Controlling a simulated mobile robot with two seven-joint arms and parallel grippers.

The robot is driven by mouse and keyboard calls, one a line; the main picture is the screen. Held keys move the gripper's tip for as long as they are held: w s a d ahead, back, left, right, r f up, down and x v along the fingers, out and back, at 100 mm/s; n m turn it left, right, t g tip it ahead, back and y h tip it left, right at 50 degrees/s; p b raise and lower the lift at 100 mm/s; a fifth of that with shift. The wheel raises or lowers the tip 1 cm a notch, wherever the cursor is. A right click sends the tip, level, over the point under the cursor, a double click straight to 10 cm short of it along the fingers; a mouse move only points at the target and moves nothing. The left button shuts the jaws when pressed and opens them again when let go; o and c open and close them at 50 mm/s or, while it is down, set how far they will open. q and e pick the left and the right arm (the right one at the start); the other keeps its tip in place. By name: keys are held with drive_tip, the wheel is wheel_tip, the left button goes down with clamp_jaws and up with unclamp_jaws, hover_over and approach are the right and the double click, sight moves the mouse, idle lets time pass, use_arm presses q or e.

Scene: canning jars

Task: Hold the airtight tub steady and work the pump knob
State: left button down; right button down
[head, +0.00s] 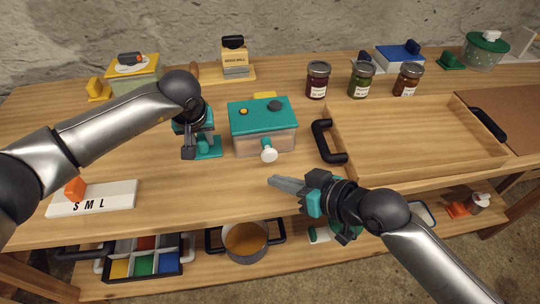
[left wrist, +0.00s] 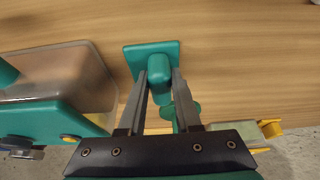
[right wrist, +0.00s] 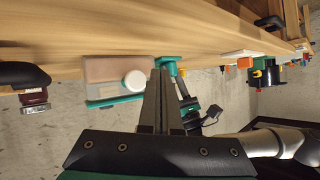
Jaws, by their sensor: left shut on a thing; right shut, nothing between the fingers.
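The airtight tub (head: 256,146) is a clear box with a teal lid (head: 260,115), standing mid-table. It also shows in the left wrist view (left wrist: 72,75) and the right wrist view (right wrist: 112,70). The white pump knob (head: 268,152) sticks out of its front; it also shows in the right wrist view (right wrist: 134,82). My left gripper (head: 196,148) is shut on the upright post (left wrist: 160,75) of a teal block (head: 210,150), just left of the tub. My right gripper (head: 271,181) is shut and empty, in front of the tub and apart from the knob.
A wooden tray (head: 410,140) with black handles lies right of the tub. A white S M L board (head: 92,198) lies front left. A pot (head: 246,242) stands on the lower shelf. Table before the tub is clear.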

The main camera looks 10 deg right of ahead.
sight(270, 156)
drive_tip(key=shift+w, duration=1.65)
idle(0.8)
drive_tip(key=shift+w, duration=0.45)
drive_tip(key=shift+w, duration=1.25)
idle(0.8)
drive_tip(key=shift+s, duration=1.7)
drive_tip(key=shift+s, duration=2.5)
